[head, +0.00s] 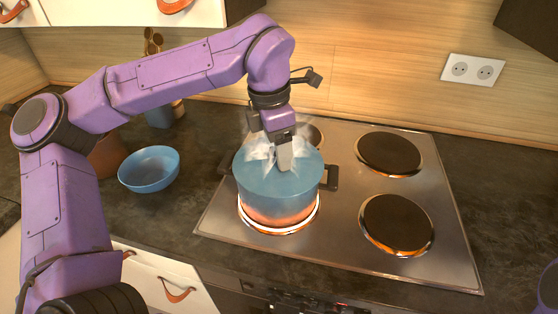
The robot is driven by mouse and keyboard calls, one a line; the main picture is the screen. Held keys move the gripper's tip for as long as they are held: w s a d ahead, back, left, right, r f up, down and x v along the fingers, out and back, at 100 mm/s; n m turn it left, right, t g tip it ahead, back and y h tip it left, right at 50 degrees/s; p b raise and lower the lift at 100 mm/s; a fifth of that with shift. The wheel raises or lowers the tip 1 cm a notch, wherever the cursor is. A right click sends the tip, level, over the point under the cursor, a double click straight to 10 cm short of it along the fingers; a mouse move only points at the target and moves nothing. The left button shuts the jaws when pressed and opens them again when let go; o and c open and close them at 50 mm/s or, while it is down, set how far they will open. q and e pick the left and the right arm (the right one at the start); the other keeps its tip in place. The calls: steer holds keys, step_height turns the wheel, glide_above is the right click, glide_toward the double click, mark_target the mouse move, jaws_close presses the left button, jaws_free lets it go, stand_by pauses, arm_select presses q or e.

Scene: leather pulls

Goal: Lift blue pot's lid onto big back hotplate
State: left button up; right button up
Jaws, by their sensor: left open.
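The blue pot (277,205) stands on the front left hotplate, which glows around its base, and has dark side handles. Its top looks covered by a blue lid (262,170), partly hidden by white steam and my gripper. My left gripper (285,157) points down over the middle of the pot's top, with its jaws open; whether it touches the lid's knob cannot be told. The big back hotplate (390,153) at the back right is bare and dark.
The front right hotplate (396,223) is empty. The back left one (316,135) is mostly hidden behind the pot and gripper. A blue bowl (149,169) sits on the dark counter at left. A wall socket (473,70) is at the back right.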

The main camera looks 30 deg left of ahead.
arm_select(q)
jaws_close()
